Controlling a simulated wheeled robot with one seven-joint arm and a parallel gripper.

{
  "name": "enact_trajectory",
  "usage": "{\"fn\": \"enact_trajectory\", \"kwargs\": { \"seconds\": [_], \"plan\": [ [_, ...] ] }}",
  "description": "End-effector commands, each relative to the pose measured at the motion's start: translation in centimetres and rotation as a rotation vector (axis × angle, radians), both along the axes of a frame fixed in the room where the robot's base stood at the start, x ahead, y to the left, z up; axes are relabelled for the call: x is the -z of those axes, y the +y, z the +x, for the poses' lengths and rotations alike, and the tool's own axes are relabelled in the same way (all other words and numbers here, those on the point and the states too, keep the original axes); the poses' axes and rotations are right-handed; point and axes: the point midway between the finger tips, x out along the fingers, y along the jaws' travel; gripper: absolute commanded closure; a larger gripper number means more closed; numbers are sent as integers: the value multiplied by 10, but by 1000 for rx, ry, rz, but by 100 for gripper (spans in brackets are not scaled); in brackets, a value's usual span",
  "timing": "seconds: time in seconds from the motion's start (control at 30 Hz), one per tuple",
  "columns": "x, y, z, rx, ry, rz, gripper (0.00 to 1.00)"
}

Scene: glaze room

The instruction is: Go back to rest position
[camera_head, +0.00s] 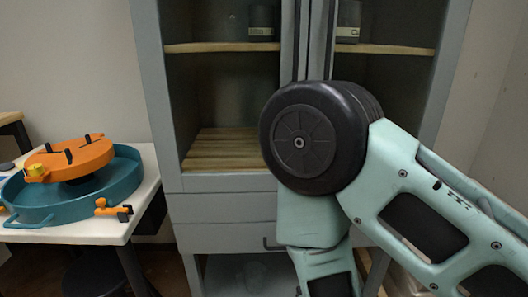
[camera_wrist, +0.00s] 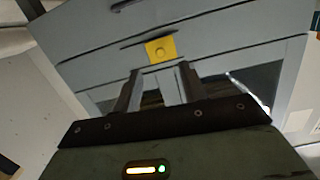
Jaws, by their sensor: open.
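My gripper (camera_wrist: 161,74) shows in the wrist view with its two dark fingers apart. Nothing shows between the fingers. They point toward the grey front of a cabinet, with a small yellow square (camera_wrist: 161,49) just past the fingertips. I cannot tell what the square is or how far off it lies. In the head view my arm is bent in front of the grey cabinet (camera_head: 222,209), and my gripper is out of sight there.
The cabinet has wooden shelves with dark jars (camera_head: 261,22) on the upper one. At left, a white table (camera_head: 125,224) bears a teal basin (camera_head: 40,207) with an orange wheel-like piece (camera_head: 72,158) in it. A dark stool stands below.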

Motion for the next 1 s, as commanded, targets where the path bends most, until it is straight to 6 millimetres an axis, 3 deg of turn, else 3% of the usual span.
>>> {"fn": "enact_trajectory", "kwargs": {
  "seconds": [0.1, 0.27, 0.43, 0.57, 0.77, 1.0],
  "plan": [
    [3, 14, 8, -4, 176, 85, 58],
    [4, 42, 3, -81, 441, 159, 58],
    [-11, 70, -20, -223, 688, 168, 58],
    [-31, 80, -46, -350, 851, 117, 58],
    [-67, 69, -95, -529, 1063, -54, 58],
    [-101, 27, -141, -630, 1235, -296, 58]
  ]
}}
